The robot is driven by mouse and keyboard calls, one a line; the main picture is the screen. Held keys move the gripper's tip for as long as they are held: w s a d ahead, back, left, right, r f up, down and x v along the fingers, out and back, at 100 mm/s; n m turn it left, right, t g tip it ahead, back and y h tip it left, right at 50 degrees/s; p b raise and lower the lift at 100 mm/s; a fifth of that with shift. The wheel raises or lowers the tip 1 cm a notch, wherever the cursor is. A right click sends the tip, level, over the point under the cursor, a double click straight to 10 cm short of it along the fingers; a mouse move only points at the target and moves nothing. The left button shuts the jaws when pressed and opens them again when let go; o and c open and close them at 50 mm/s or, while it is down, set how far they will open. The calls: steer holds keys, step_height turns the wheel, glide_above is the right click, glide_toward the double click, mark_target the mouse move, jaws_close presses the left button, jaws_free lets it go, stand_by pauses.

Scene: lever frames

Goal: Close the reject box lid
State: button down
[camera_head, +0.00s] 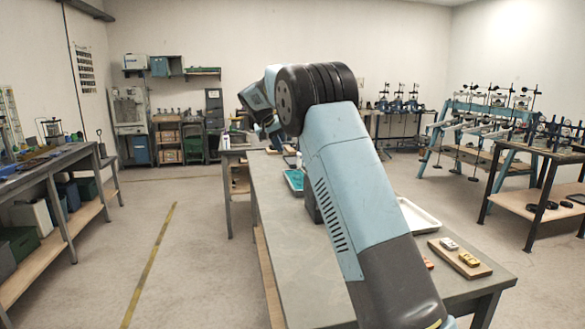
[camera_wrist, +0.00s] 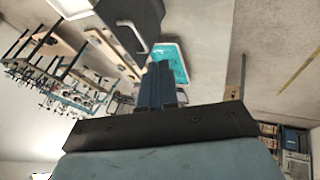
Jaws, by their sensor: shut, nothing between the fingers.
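In the wrist view a dark grey panel (camera_wrist: 138,14) with a pale U-shaped handle (camera_wrist: 134,36) shows at the top. It looks like part of the reject box, probably its lid; the lid's angle is unclear. My gripper (camera_wrist: 160,68) has its blue fingers together and empty, pointing towards the panel's lower edge. Whether they touch it I cannot tell. In the head view my arm covers most of the box; only a dark sliver (camera_head: 312,207) shows beside it on the bench. The fingers cannot be made out there.
A teal tray (camera_head: 294,181) lies left of my arm on the grey bench (camera_head: 283,240); it shows in the wrist view too (camera_wrist: 180,64). A white tray (camera_head: 418,216) and a wooden board (camera_head: 474,267) with small parts are on the right. The bench's near left is clear.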

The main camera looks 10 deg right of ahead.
steer(key=d+r+x, duration=0.1)
steer(key=d+x, duration=0.1)
steer(key=x, duration=1.1)
steer(key=shift+s, duration=0.2)
